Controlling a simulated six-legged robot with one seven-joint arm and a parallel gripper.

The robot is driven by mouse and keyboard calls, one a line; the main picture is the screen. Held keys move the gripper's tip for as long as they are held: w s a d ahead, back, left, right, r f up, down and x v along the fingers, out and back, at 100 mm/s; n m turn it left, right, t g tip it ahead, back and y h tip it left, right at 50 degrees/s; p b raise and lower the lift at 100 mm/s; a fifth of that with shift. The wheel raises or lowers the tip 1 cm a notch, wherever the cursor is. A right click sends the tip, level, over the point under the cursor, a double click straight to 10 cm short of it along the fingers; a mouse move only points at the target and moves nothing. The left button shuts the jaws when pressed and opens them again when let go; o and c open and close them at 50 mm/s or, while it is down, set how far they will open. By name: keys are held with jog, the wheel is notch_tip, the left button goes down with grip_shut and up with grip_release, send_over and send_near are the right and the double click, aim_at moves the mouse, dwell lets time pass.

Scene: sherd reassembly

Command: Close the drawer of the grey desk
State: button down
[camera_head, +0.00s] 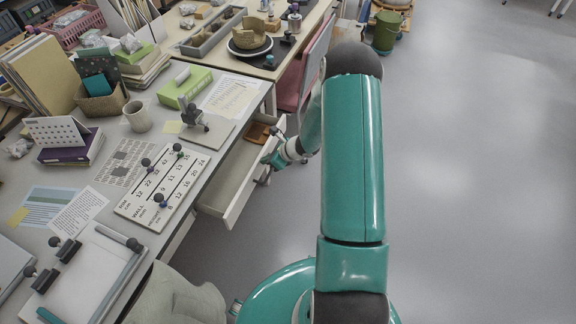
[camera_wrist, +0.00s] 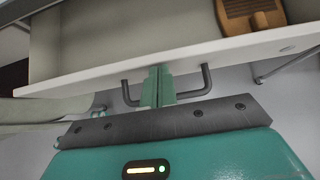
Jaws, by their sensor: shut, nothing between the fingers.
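The drawer (camera_head: 232,196) of the grey desk (camera_head: 196,150) is pulled out toward the open floor. Its light front panel (camera_wrist: 230,52) crosses the wrist view, with a dark bar handle (camera_wrist: 207,80) on the outer face. My gripper (camera_wrist: 157,72) is shut and empty. Its green fingertips are at the middle of the handle, close to the front panel; I cannot tell whether they touch it. In the head view my gripper (camera_head: 268,160) is at the drawer's outer side, partly hidden by my arm. A brown wooden object (camera_wrist: 250,14) lies inside the drawer.
On the desk are a numbered board (camera_head: 160,186), a mug (camera_head: 138,116), a green box (camera_head: 186,88) and papers. A pink chair (camera_head: 312,70) stands beyond the drawer. A stone-coloured draped shape (camera_head: 175,298) is at the near side. The floor (camera_head: 480,170) at right is clear.

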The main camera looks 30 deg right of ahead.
jog(key=w+a, duration=0.1)
jog(key=w, duration=0.1)
jog(key=w+a, duration=0.4)
jog(key=shift+w+a, duration=0.1)
jog(key=shift+w, duration=0.25)
